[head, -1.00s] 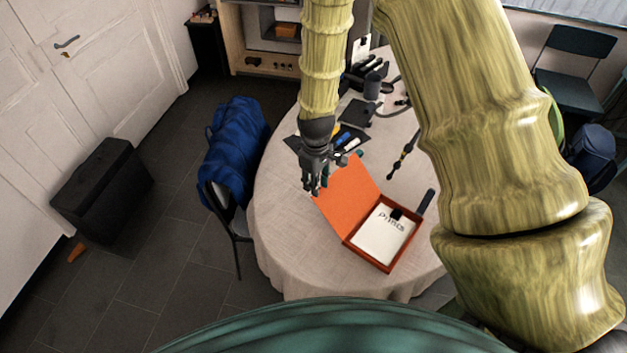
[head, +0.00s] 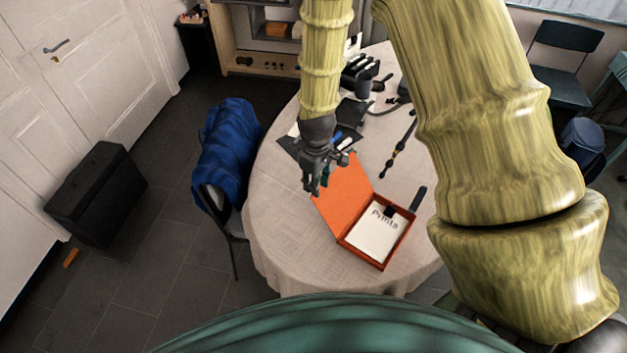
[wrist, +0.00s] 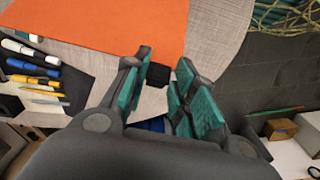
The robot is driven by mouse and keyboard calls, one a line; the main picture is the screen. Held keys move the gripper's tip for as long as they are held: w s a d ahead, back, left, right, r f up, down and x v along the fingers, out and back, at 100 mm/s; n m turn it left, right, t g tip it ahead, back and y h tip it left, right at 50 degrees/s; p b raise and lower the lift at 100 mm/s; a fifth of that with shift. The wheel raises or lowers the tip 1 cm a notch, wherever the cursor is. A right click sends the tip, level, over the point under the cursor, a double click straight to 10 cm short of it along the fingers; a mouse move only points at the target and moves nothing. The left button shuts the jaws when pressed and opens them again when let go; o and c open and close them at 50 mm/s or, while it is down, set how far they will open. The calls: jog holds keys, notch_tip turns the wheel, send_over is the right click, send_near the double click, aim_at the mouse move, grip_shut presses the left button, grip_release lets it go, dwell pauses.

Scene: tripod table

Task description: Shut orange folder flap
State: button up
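The orange folder (head: 407,231) lies on the round table, with its flap (head: 343,194) standing open and leaning up to the left. White paper marked "Prints" (head: 376,236) lies inside the tray part. My gripper (head: 313,188) is at the flap's upper left edge in the head view. In the wrist view, my gripper (wrist: 158,100) has its teal-padded fingers apart with nothing gripped between them. The orange flap (wrist: 125,22) fills the upper part of that view, beyond the fingertips. Whether a finger touches it I cannot tell.
Pens (wrist: 35,70) on a dark mat lie beside my gripper. A chair with a blue cloth (head: 228,145) stands at the table's left. The front left tabletop is clear.

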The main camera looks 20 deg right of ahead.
jog(key=shift+s+d+r, duration=0.3)
jog(key=shift+s, duration=0.15)
jog(key=shift+s+r+p, duration=0.1)
jog(key=shift+p, duration=0.2)
jog(key=shift+s+d+r+p, duration=0.25)
jog(key=shift+s+d+r, duration=0.1)
jog(key=shift+s, duration=0.2)
jog(key=shift+s+d+r+p, duration=0.2)
jog(key=shift+s+d, duration=0.15)
jog(key=shift+s, duration=0.15)
jog(key=shift+s+d+r+p, duration=0.2)
jog(key=shift+s+d, duration=0.15)
jog(key=shift+s, duration=0.25)
jog(key=shift+s+d+r+p, duration=0.2)
jog(key=shift+s+d, duration=0.15)
jog(key=shift+s, duration=0.35)
